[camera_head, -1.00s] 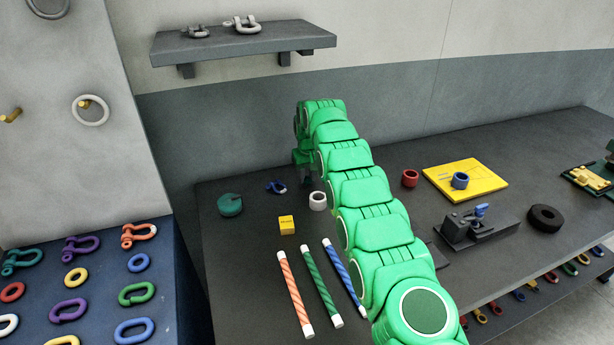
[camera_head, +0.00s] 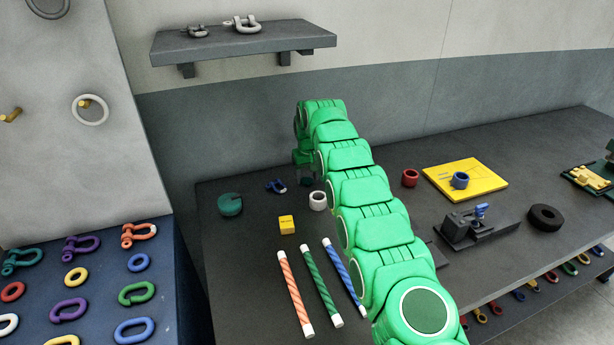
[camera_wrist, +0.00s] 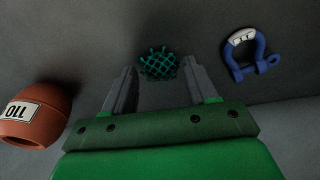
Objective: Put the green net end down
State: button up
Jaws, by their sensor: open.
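The green net end (camera_wrist: 158,65) is a small dark green mesh piece in the wrist view. It lies on the dark surface just beyond and between my fingertips, with a visible gap to each finger. My gripper (camera_wrist: 162,75) is open, its two grey fingers spread apart with nothing held between them. In the head view my green arm reaches over the bench to its back edge, and the gripper end is mostly hidden behind the arm.
A blue shackle (camera_wrist: 250,55) lies right of the net end, and a terracotta round object (camera_wrist: 38,113) stands left. The bench also holds a teal disc (camera_head: 231,204), a yellow block (camera_head: 287,225), a pale ring (camera_head: 318,201) and several striped rods. A wall shelf (camera_head: 240,42) hangs above.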

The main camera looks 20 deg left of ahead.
notch_tip(320, 180, up, 11)
jog(key=s+d, duration=0.1)
jog(key=shift+r, duration=0.2)
jog(key=shift+d+r, duration=0.1)
jog(key=shift+d, duration=0.05)
dwell(0.7)
